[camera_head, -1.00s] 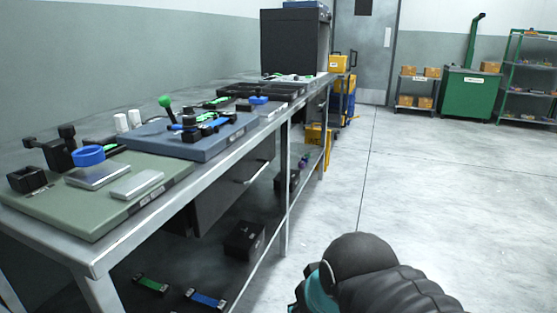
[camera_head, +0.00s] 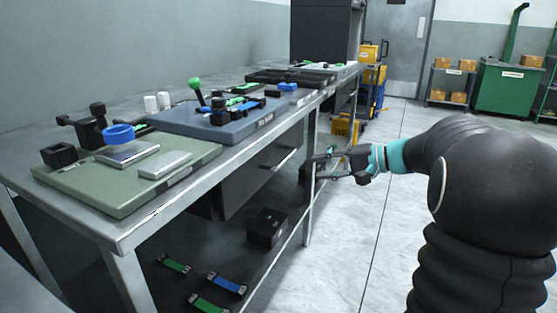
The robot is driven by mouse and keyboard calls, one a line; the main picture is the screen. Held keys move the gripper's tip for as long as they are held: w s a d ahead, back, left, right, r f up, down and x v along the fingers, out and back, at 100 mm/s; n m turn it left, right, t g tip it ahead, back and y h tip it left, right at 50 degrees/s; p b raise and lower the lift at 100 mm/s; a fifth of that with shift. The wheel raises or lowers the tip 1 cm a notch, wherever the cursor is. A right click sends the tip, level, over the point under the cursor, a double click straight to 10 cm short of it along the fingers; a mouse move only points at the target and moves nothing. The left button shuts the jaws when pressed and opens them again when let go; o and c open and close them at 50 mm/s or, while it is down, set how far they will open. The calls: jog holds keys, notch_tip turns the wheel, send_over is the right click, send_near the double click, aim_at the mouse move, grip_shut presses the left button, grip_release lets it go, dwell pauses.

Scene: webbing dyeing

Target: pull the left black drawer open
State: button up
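The black drawer (camera_head: 243,188) hangs under the near part of the workbench and looks shut. Its pale bar handle (camera_head: 285,160) is on the front, facing the aisle. My gripper (camera_head: 317,166) is in the aisle to the right of the handle, with its fingers pointing left toward the bench. The fingers look spread apart, with nothing seen between them. In this view a gap shows between the fingertips and the handle. A table leg stands close beside the fingertips.
The metal workbench (camera_head: 185,207) carries a green board and a blue board with fixtures. A black box (camera_head: 267,228) and several green and blue straps lie on the lower shelf. A yellow bin (camera_head: 344,128) stands beyond my gripper. The floor at right is open.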

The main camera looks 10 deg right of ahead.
aim_at(288, 158)
jog(key=w+d+t, duration=0.1)
jog(key=w+d, duration=0.2)
jog(key=d, duration=0.1)
jog(key=shift+m+y, duration=0.3)
jog(key=x, duration=0.9)
jog(key=p+x, duration=0.1)
jog(key=x, duration=0.3)
jog(key=shift+w+a+r, duration=0.2)
jog(key=shift+a+r, duration=0.15)
jog(key=shift+a, duration=0.1)
grip_shut()
